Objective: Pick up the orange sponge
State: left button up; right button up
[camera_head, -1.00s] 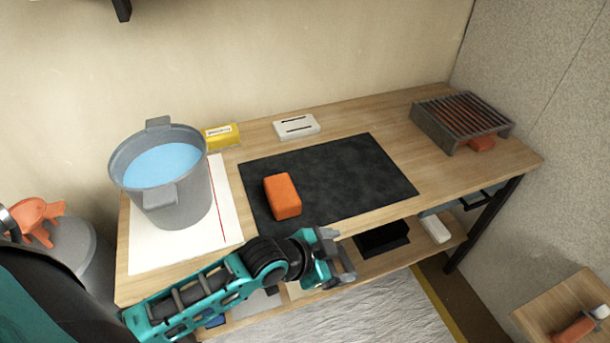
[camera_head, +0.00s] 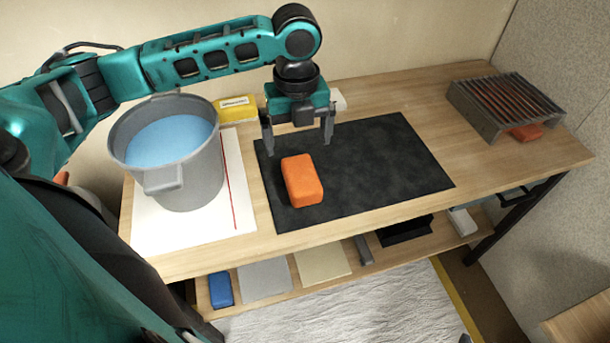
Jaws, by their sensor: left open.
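The orange sponge (camera_head: 303,181) lies on the black mat (camera_head: 390,160) on the wooden table, near the mat's left side. My left gripper (camera_head: 298,146) points down just behind and above the sponge. Its two fingers are apart with nothing between them. The sponge is in full view and does not appear to be touched. My right gripper is not in view.
A grey bucket of blue water (camera_head: 170,150) stands on a white sheet (camera_head: 240,190) left of the mat. A yellow box (camera_head: 237,109) is behind. A slatted metal rack (camera_head: 508,103) stands at the right. The mat's right half is clear.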

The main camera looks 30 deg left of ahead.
aim_at(301, 173)
pick_arm(q)
notch_tip(301, 173, down, 7)
jog(key=shift+r+b, duration=0.2)
jog(key=shift+b, duration=0.3)
jog(key=f, duration=0.2)
jog(key=f+b, duration=0.1)
jog(key=f, duration=0.1)
jog(key=shift+w+d+f, duration=0.15)
jog(key=shift+d+f, duration=0.05)
jog(key=shift+f, duration=0.45)
jog(key=shift+c, duration=0.4)
jog(key=c, duration=1)
jog(key=shift+o, duration=0.2)
